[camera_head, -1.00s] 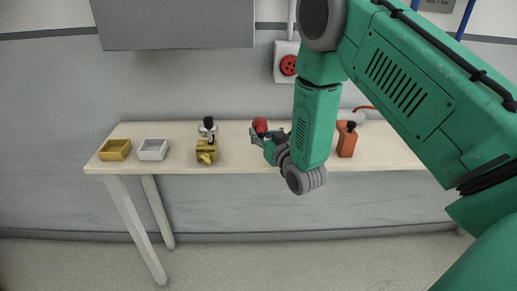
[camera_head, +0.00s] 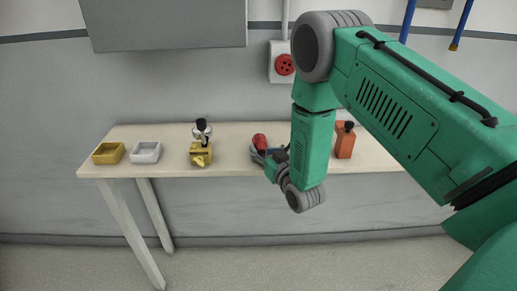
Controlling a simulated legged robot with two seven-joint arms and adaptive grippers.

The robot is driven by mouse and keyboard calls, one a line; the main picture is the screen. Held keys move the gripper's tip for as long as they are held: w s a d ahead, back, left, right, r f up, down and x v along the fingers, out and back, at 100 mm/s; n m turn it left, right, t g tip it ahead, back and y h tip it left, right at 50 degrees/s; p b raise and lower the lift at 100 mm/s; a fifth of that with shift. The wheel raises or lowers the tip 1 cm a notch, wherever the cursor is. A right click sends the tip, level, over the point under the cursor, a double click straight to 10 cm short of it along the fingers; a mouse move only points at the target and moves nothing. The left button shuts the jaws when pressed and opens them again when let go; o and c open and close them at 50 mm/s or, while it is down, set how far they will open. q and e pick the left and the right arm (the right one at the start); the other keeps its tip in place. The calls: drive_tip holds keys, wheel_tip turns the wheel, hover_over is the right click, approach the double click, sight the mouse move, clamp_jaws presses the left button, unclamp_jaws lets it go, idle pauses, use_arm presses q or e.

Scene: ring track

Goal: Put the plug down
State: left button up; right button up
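The red plug (camera_head: 260,141) is at the front middle of the pale table (camera_head: 225,166), at the tip of my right gripper (camera_head: 260,152). My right gripper reaches in from the right, low over the table, and appears shut on the plug. The fingers are small and partly hidden by the plug and my own wrist, and I cannot tell whether the plug touches the table top. My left gripper is not in view.
A red round socket (camera_head: 284,65) is on the wall behind. A yellow tray (camera_head: 108,153), a white tray (camera_head: 146,152) and a yellow device with a black knob (camera_head: 201,155) stand to the left.

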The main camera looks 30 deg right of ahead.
drive_tip(key=o, duration=0.6)
drive_tip(key=shift+d, duration=0.15)
drive_tip(key=shift+a+r, duration=0.35)
drive_tip(key=shift+a, duration=0.45)
drive_tip(key=shift+r+p, duration=0.3)
drive_tip(key=shift+r, duration=0.05)
drive_tip(key=s, duration=1.1)
drive_tip(key=s+a+f+g+y, duration=0.2)
drive_tip(key=s+a+f+g, duration=0.3)
drive_tip(key=s+f+g, duration=0.5)
drive_tip(key=s+a+f+g, duration=0.1)
drive_tip(key=s+f+g, duration=0.1)
drive_tip(key=s, duration=0.4)
drive_tip(key=s+a+f+n+g, duration=0.1)
drive_tip(key=s+f+g, duration=0.2)
drive_tip(key=s+f, duration=0.1)
drive_tip(key=s+a+f+g, duration=0.2)
drive_tip(key=s+f, duration=0.1)
drive_tip(key=s, duration=0.4)
drive_tip(key=shift+s+a+f+n+p, duration=0.1)
drive_tip(key=shift+s+f+n+p, duration=0.15)
drive_tip(key=shift+s+n+p, duration=0.1)
